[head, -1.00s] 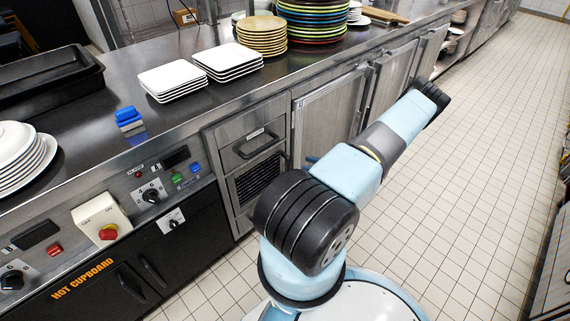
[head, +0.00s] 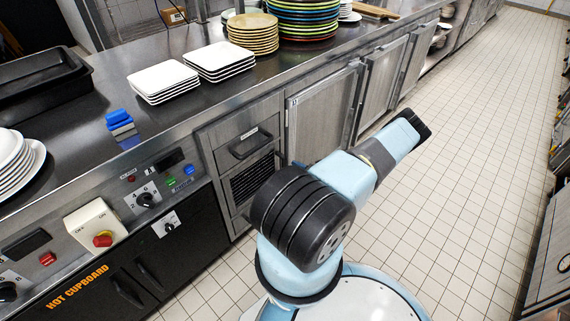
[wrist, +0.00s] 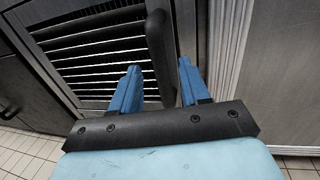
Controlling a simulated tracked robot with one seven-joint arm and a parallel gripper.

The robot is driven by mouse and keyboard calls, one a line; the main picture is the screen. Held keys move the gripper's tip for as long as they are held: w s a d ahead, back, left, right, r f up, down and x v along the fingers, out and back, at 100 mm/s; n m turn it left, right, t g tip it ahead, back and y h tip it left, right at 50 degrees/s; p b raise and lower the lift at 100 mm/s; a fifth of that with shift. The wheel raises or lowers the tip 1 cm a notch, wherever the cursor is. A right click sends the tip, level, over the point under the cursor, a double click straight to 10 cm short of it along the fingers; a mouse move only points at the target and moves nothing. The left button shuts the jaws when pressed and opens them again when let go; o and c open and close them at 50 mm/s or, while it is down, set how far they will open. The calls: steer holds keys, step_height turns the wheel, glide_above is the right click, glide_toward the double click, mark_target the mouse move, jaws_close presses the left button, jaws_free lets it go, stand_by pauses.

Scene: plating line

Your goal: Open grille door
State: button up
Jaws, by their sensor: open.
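The grille door (head: 252,181) is a steel panel with dark slats under a drawer, in the cabinet front left of my arm in the head view. It looks closed. In the wrist view its slats (wrist: 95,50) fill the upper left, and its black upright bar handle (wrist: 157,55) stands at the slats' right side. My gripper (wrist: 160,68) has two blue fingers, open and empty. In the wrist view one finger lies on each side of the handle's lower part. I cannot tell whether either touches it. My arm hides the gripper in the head view.
A drawer (head: 248,141) with a black handle sits above the grille door. Steel cabinet doors (head: 318,117) continue to the right. Plates (head: 163,81) stand on the counter above. The tiled floor (head: 465,160) to the right is clear.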

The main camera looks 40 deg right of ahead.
mark_target(284, 163)
steer(key=shift+x, duration=2.95)
steer(key=shift+c, duration=0.4)
jaws_close()
